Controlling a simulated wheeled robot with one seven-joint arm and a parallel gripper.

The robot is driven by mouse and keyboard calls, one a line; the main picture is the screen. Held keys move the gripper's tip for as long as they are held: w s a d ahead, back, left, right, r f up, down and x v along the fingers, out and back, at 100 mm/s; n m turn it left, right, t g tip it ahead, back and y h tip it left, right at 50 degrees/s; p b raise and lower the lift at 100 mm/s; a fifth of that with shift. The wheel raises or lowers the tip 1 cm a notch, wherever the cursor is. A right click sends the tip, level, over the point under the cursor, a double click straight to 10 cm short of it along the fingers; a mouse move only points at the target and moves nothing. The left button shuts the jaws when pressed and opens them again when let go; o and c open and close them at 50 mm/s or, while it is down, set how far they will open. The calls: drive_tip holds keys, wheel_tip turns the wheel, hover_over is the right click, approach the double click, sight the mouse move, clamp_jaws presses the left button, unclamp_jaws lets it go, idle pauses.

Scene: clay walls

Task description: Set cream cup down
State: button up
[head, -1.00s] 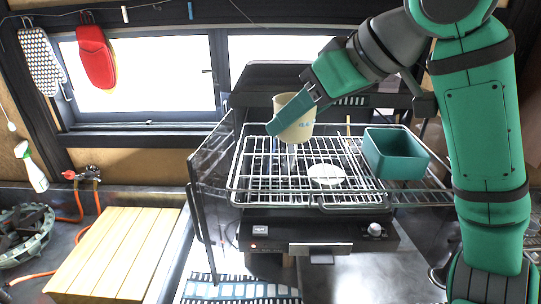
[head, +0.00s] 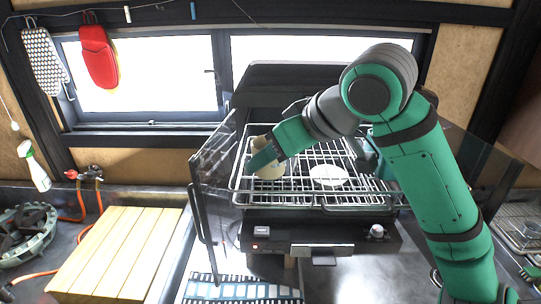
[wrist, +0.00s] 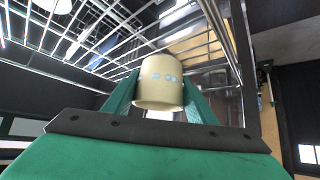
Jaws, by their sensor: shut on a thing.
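The cream cup (head: 270,171) is at the left part of the wire rack (head: 302,205) in the head view, partly hidden by my gripper (head: 258,160). In the wrist view, my gripper (wrist: 160,95) is shut on the cream cup (wrist: 160,84), with one green finger on each side. A row of small bluish marks shows on the cup's side. The rack bars lie close to the cup. I cannot tell whether the cup touches the rack.
A white round dish (head: 328,175) sits on the rack to the right of the cup. A teal box (head: 383,170) is mostly hidden behind my arm. An open glass door (head: 213,172) stands close on the left. Bare rack shows between cup and dish.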

drive_tip(key=o, duration=1.1)
drive_tip(key=shift+f, duration=0.1)
drive_tip(key=shift+s+d+r, duration=0.15)
drive_tip(key=shift+r, duration=0.2)
drive_tip(key=v, duration=1.1)
drive_tip(key=shift+s+r, duration=0.2)
drive_tip(key=shift+w+d, duration=0.1)
